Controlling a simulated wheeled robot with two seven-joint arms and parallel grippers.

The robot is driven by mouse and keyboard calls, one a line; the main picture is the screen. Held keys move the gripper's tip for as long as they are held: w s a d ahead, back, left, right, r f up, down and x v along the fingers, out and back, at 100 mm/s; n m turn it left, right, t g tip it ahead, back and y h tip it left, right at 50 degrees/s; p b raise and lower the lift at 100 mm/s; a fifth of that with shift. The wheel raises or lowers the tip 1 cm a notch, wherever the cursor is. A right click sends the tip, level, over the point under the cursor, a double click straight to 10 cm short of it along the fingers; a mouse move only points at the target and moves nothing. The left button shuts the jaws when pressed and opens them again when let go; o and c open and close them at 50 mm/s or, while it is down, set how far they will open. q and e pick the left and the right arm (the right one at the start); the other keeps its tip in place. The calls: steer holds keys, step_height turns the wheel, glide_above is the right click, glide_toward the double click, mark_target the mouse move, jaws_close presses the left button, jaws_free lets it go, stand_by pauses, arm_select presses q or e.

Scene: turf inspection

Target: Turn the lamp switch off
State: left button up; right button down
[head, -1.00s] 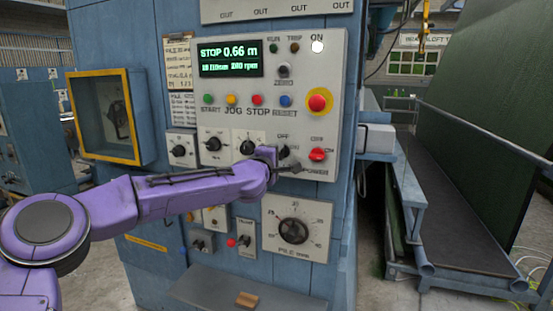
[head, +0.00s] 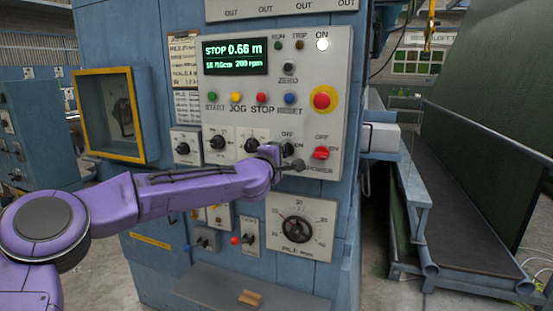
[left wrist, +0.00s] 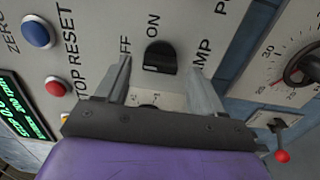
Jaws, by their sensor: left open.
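The lamp switch (head: 288,148) is a black rotary knob on the pale control panel, with OFF and ON printed by it. In the left wrist view, the knob (left wrist: 160,58) shows large, with its end beside the word ON and part of the word LAMP to its right. My left gripper (head: 287,158) is at the panel, just in front of the knob. In the left wrist view, its two fingers (left wrist: 160,72) are apart, with the knob between and just beyond the tips. I cannot tell whether they touch it. My right gripper is not in view.
A red power switch (head: 321,153) and a red button on a yellow ring (head: 322,98) are close by on the right. Small coloured buttons and a green display (head: 235,56) are above. A pile dial (head: 297,229) is below. A shelf (head: 225,293) juts out underneath.

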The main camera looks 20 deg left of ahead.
arm_select(q)
steer(key=s+b, duration=0.2)
steer(key=s, duration=0.8)
steer(key=shift+a+b, duration=0.2)
steer(key=shift+b, duration=0.2)
steer(key=s+f+m+g+y, duration=0.15)
steer(key=s+f, duration=0.25)
steer(key=f, duration=0.9)
steer(key=s+f+m+g, duration=0.2)
steer(key=s+f+g, duration=0.15)
steer(key=f, duration=0.85)
steer(key=s+f+m+g+y, duration=0.15)
steer(key=s+f, duration=0.25)
steer(key=f, duration=0.9)
steer(key=s+a+f+m+g, duration=0.2)
steer(key=s+f, duration=0.5)
steer(key=s, duration=0.4)
steer(key=s+a+f+m+g, duration=0.2)
steer(key=s+f, duration=0.5)
steer(key=s, duration=0.4)
steer(key=s+a+f+m+g+y, duration=0.1)
steer(key=s+a+f+m+g, duration=0.1)
steer(key=s+f, duration=0.5)
steer(key=s+a+g, duration=0.1)
steer(key=s+g, duration=0.1)
steer(key=s, duration=0.2)
steer(key=shift+a, duration=0.2)
steer(key=shift+c, duration=0.3)
